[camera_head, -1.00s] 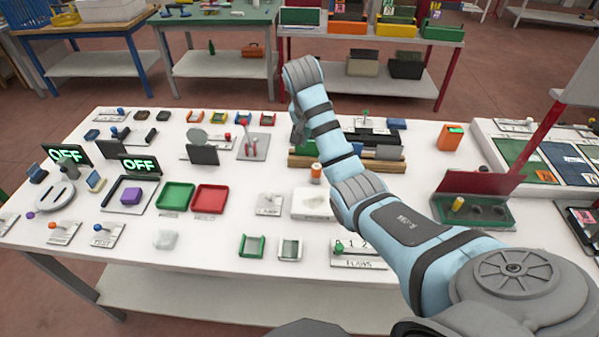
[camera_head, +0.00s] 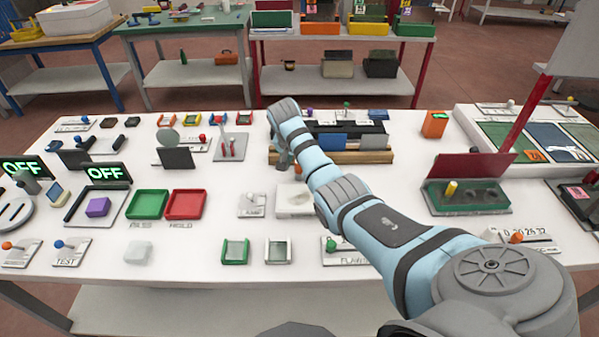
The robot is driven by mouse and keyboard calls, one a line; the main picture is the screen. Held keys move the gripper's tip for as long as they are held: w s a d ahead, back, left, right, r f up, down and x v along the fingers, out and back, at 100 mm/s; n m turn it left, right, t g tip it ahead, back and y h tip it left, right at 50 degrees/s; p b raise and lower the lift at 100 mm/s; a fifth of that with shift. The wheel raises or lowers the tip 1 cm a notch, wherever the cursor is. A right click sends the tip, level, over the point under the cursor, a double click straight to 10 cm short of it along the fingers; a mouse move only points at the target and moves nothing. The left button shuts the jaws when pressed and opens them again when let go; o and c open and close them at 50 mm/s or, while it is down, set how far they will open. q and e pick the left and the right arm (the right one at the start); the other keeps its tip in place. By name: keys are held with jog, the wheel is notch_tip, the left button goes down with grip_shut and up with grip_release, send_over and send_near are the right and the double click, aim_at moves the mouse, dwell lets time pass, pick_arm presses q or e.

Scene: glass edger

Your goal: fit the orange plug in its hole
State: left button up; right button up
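The arm coming in from the right ends in my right gripper (camera_head: 282,158), which points down in front of a wooden rack. The arm links cover part of it, and I cannot tell whether it is open or shut. A small orange piece (camera_head: 298,168), possibly the orange plug, shows beside the gripper, mostly hidden by the arm; I cannot tell whether they touch. A green block (camera_head: 466,208) at the right carries a yellow plug (camera_head: 451,187) at its left, with a red panel behind it; its holes are hard to make out. My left gripper is not in view.
A wooden rack (camera_head: 345,157) stands behind the gripper. A white pad (camera_head: 297,211) lies in front of it. Green (camera_head: 147,205) and red (camera_head: 186,205) trays lie to the left. An orange box (camera_head: 434,124) stands at the back right. White tabletop is clear between rack and green block.

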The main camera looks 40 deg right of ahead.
jog(key=shift+d+f, duration=0.2)
jog(key=shift+f, duration=0.2)
jog(key=shift+r, duration=0.1)
grip_shut()
notch_tip(320, 180, up, 20)
jog(key=p, duration=0.2)
